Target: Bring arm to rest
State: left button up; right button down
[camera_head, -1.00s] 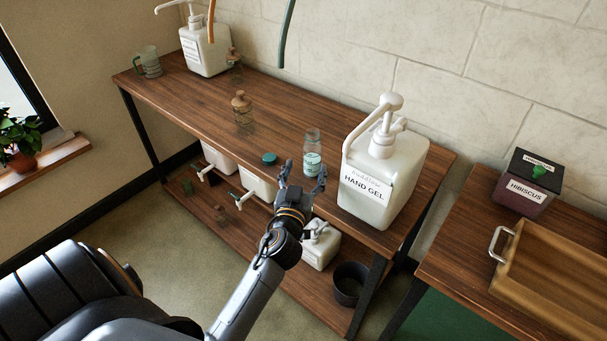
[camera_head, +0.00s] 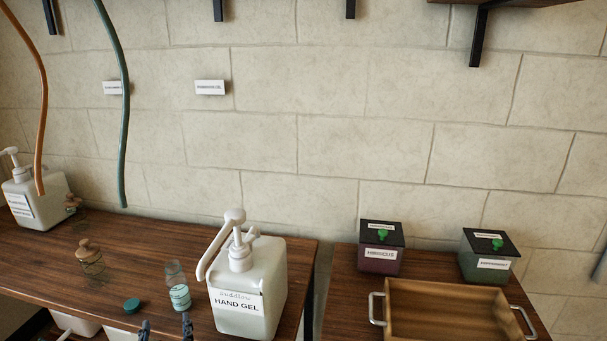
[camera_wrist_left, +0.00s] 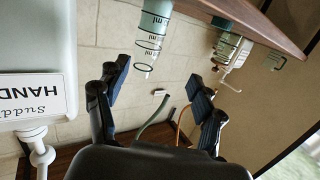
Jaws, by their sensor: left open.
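My left gripper (camera_head: 166,329) shows only its two fingertips at the bottom edge of the head view, spread apart. In the left wrist view the left gripper (camera_wrist_left: 158,92) is open, with nothing between its fingers. The white HAND GEL pump bucket (camera_head: 248,290) stands on the wooden table to the right of the fingertips. A dark green cap (camera_head: 132,305) lies to the left of the bottle. My right gripper is in neither view.
A second pump bucket (camera_head: 36,200) and a corked bottle (camera_head: 90,259) stand further left. Orange (camera_head: 43,120) and green (camera_head: 124,110) hoses hang down. A wooden tray (camera_head: 450,300) and two lidded boxes (camera_head: 381,248) (camera_head: 489,256) are on the right table.

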pick_arm(q)
jog(key=s+d+f+m+g+h, duration=0.2)
jog(key=s+d+f+g, duration=0.2)
jog(key=s, duration=0.5)
jog(key=s+d+f+m+g+h, duration=0.25)
jog(key=s+d+f+g, duration=0.2)
jog(key=s, duration=0.45)
jog(key=s+d+f+m+g+h, duration=0.25)
jog(key=s+d+g, duration=0.2)
jog(key=s, duration=0.45)
notch_tip(320, 180, down, 26)
jog(key=s+f, duration=0.1)
jog(key=s, duration=0.1)
jog(key=s+a+f+g, duration=0.1)
jog(key=s+a+f, duration=0.2)
jog(key=s+f, duration=1.1)
jog(key=shift+s+f+g+p, duration=0.3)
jog(key=shift+s+p, duration=0.1)
jog(key=shift+s, duration=0.6)
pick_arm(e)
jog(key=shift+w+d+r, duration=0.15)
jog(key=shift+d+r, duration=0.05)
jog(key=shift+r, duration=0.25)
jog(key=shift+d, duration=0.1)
